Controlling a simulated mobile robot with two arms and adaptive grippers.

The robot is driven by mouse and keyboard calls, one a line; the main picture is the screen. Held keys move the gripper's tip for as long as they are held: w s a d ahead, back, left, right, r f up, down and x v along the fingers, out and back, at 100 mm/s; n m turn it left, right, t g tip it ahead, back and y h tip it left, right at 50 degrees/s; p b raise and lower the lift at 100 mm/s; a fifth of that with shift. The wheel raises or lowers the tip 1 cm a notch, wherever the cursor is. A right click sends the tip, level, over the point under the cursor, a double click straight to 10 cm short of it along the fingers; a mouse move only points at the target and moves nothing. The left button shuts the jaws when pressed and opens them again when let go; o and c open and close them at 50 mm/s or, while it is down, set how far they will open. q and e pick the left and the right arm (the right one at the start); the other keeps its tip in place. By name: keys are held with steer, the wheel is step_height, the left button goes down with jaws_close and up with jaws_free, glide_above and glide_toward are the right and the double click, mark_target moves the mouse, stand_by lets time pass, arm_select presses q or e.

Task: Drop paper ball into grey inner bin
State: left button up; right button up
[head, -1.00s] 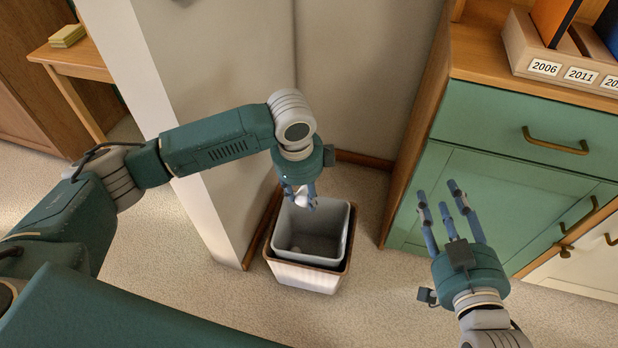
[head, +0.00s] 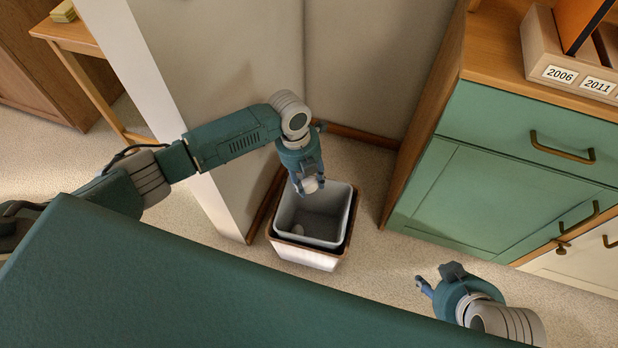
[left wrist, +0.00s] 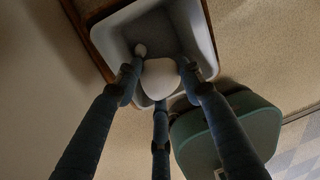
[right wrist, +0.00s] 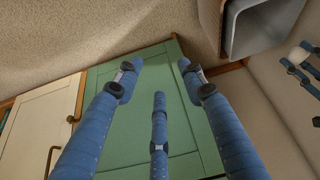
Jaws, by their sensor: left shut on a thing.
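The white paper ball (head: 311,185) is between the fingers of my left gripper (head: 309,189), which is shut on it and points down. The ball also shows large between the fingers in the left wrist view (left wrist: 159,78). Ball and gripper hang over the back part of the opening of the grey inner bin (head: 342,215). The grey bin sits inside a pale outer bin with a brown rim (head: 305,259). A small whitish round thing (left wrist: 140,49) lies inside the grey bin. My right gripper (right wrist: 157,75) is open and empty, with fingers spread, low at the right of the head view.
A wall corner stands behind and left of the bins. A green cabinet (head: 510,190) with brass handles stands to the right, with a labelled file box (head: 575,70) on top. Clear carpet lies between the bins and my right gripper.

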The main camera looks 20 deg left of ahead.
mark_target(309, 189)
arm_select(q)
steer(key=shift+f+b, duration=1.5)
steer(key=shift+b, duration=0.1)
arm_select(e)
steer(key=w+a+r+t+y, duration=0.1)
steer(key=w+a+r+t, duration=0.25)
steer(key=w+r, duration=0.3)
steer(key=w+a+r+t+y, duration=0.1)
steer(key=w+a+r+t, duration=0.1)
steer(key=w+r+t, duration=0.4)
arm_select(q)
steer(key=shift+f+b, duration=0.6)
steer(key=shift+b, duration=0.05)
steer(key=shift+f+b, duration=0.75)
steer(key=shift+b, duration=0.1)
arm_select(e)
step_height(309, 189, up, 16)
steer(key=w+a+t+y, duration=0.2)
steer(key=t+y, duration=0.1)
steer(key=t, duration=0.4)
steer(key=shift+n, duration=0.4)
